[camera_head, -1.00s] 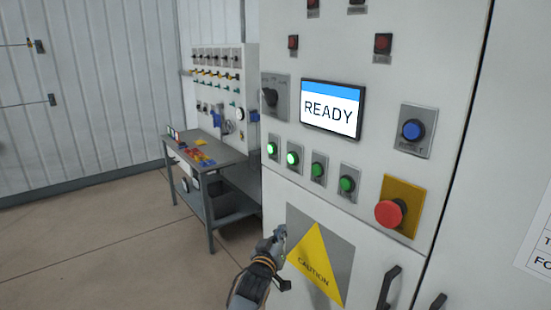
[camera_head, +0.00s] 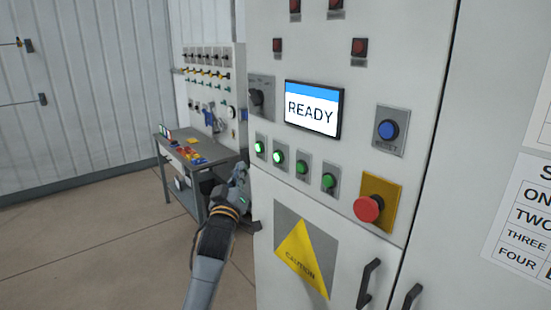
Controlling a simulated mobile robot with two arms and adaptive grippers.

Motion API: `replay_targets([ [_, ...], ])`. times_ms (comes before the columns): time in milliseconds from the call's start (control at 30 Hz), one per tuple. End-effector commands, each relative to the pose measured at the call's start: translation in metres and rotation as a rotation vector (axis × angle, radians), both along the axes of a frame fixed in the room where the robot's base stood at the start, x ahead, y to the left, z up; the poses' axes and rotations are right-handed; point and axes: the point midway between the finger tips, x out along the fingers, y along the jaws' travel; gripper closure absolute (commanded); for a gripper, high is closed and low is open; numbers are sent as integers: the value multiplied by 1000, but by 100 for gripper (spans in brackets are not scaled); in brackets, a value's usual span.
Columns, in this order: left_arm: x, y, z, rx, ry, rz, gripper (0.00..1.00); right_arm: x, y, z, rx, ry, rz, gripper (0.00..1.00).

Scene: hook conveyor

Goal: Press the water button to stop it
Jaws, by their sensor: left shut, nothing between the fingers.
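A row of several green buttons runs across the white control cabinet below its screen. The leftmost button (camera_head: 259,147) and the second button (camera_head: 278,157) glow brightly. The third button (camera_head: 302,167) and the rightmost button (camera_head: 328,181) are darker green. I cannot read which one is the water button. My left gripper (camera_head: 242,174) is shut and empty. In the picture it is just left of the cabinet's edge, below and left of the leftmost button, and appears apart from it. My right gripper is out of view.
The cabinet screen (camera_head: 313,110) reads READY. A red emergency button (camera_head: 368,208) on a yellow plate, a blue reset button (camera_head: 388,130) and a rotary switch (camera_head: 258,97) are nearby. A grey bench (camera_head: 215,161) stands behind my gripper. Cabinet handles (camera_head: 368,283) protrude below.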

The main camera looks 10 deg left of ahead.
Motion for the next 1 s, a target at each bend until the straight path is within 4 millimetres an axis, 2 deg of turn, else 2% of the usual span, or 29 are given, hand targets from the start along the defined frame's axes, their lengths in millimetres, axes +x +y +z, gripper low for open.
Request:
replay_targets([
  [167,8,-6,-2,-1,-1,-1,100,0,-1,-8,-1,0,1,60],
  [633,57,-44,-5,-3,-1,0,100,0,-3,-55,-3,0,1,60],
  [1000,70,-54,0,0,1,0,100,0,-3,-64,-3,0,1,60],
])
